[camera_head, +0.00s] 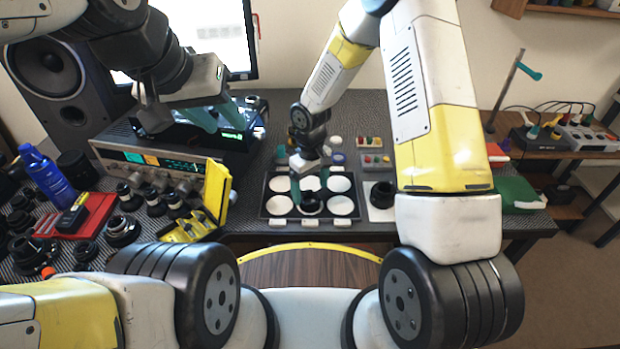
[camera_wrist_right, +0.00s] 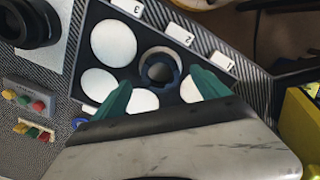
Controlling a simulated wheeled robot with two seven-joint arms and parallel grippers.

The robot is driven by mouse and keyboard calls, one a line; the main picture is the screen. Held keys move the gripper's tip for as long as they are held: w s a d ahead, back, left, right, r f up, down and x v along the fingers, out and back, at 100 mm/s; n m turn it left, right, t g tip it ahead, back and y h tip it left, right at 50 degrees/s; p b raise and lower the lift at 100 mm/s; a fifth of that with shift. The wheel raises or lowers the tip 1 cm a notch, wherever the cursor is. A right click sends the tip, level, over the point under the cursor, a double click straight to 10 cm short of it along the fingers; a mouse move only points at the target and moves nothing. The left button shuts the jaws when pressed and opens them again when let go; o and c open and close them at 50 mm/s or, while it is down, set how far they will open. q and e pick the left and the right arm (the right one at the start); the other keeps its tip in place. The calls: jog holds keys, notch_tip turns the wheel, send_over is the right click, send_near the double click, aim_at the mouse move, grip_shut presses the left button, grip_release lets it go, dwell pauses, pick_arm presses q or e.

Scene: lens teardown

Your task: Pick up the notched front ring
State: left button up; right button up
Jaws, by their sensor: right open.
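A dark ring with notches along its inner edge, which looks like the notched front ring (camera_wrist_right: 160,68), lies on a white round pad in the front middle place of the black tray (camera_head: 265,212). It also shows in the head view (camera_head: 311,205), partly covered by my right gripper. My right gripper (camera_wrist_right: 160,92) is open, its teal fingers pointing toward the ring with one to either side in the wrist view. I cannot tell whether they touch it. My left gripper (camera_head: 215,114) is open and empty over the instrument box at the left, well away from the tray.
A dark lens barrel (camera_head: 382,194) stands on a white sheet (camera_head: 380,213) right of the tray. Small boxes with coloured parts (camera_head: 374,161) lie behind it. Lens parts, a blue bottle (camera_head: 47,175) and a yellow stand (camera_head: 214,190) crowd the left. The other tray pads look empty.

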aim_at(311, 197)
notch_tip(311, 197, down, 4)
jog(key=shift+f, duration=0.15)
jog(key=c, duration=1.4)
jog(key=shift+c, duration=0.2)
